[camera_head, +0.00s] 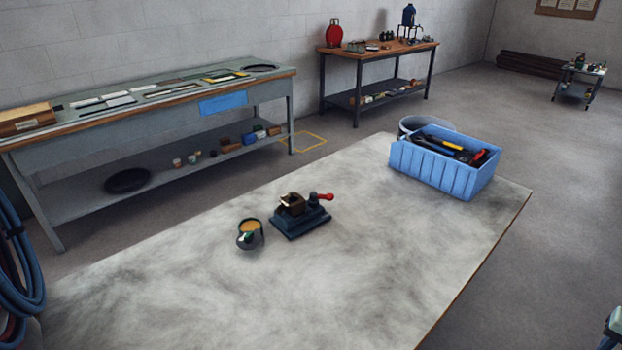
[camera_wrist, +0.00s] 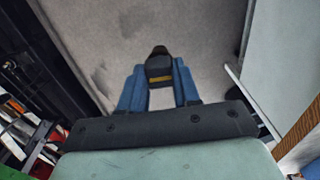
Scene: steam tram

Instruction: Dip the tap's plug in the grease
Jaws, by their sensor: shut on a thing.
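In the wrist view my gripper (camera_wrist: 160,82) has its blue fingers shut on a dark, rounded thing with a yellow band (camera_wrist: 158,62). I cannot tell for sure whether this is the tap's plug. In the head view a small dark pot of yellow-brown grease (camera_head: 250,226) stands on the grey tabletop (camera_head: 330,285), with something white and green at its front. Right beside it, a brown tap body (camera_head: 292,204) sits on a dark blue block (camera_head: 300,223), with a red-ended handle (camera_head: 322,197) at its right. My gripper's fingers are not visible in the head view.
A blue crate (camera_head: 440,172) of tools stands at the table's far right, with a round grey tub (camera_head: 415,124) behind it. The table's front and middle are clear. Workbenches (camera_head: 150,105) line the wall. Blue and red hoses (camera_head: 18,260) hang at the left edge.

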